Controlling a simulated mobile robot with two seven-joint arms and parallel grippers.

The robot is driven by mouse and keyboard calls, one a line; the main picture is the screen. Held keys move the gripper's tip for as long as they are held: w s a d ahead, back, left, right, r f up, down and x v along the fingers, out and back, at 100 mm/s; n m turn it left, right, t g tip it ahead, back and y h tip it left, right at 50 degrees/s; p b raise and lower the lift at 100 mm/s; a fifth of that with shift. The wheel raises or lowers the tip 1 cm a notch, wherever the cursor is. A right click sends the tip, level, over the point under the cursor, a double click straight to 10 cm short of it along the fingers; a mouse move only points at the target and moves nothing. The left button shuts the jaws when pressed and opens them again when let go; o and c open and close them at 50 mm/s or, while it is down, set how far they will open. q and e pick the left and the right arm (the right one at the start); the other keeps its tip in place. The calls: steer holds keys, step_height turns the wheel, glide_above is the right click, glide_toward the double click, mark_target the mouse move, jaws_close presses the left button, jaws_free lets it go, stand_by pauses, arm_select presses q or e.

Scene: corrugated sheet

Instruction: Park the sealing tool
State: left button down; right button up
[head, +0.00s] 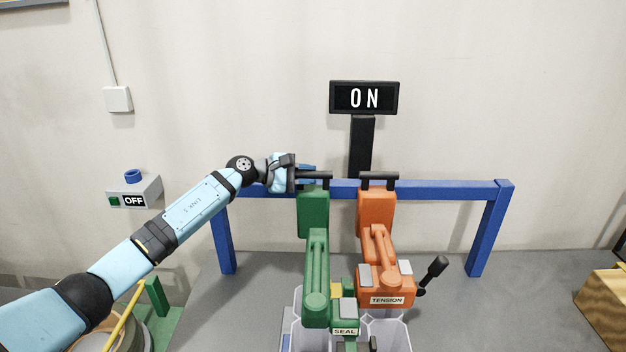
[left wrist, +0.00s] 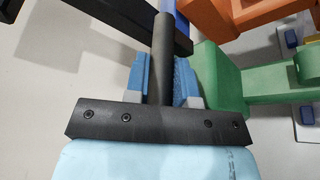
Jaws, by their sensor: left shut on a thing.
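The green sealing tool (head: 316,262), labelled SEAL, stands left of the orange tension tool (head: 378,243). Its upper block is in front of the blue rail, and its lower part is at clear-walled holders (head: 298,327). I cannot tell whether it rests in them or hangs free. My left gripper (head: 302,175) is at the tool's top, shut on its black bar handle (head: 318,175). In the left wrist view, the blue fingers (left wrist: 162,82) sit on either side of the black bar, with the green block (left wrist: 217,78) just right of them. My right gripper is not in view.
A blue frame (head: 450,190) spans behind both tools. A black display (head: 364,97) reading ON stands above it. A grey switch box (head: 134,191) reading OFF is on the left. A wooden block (head: 605,305) is at far right.

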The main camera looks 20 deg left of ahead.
arm_select(q)
steer(key=s+a+b, duration=0.2)
steer(key=a+b, duration=0.5)
steer(key=a, duration=0.2)
steer(key=s+a+b, duration=0.3)
steer(key=a+b, duration=0.3)
steer(key=a, duration=0.3)
steer(key=shift+b, duration=0.4)
steer(key=shift+s+a, duration=0.1)
steer(key=c, duration=1.4)
jaws_free()
steer(key=shift+o, duration=0.8)
steer(key=shift+a, duration=0.15)
steer(key=shift+s, duration=0.1)
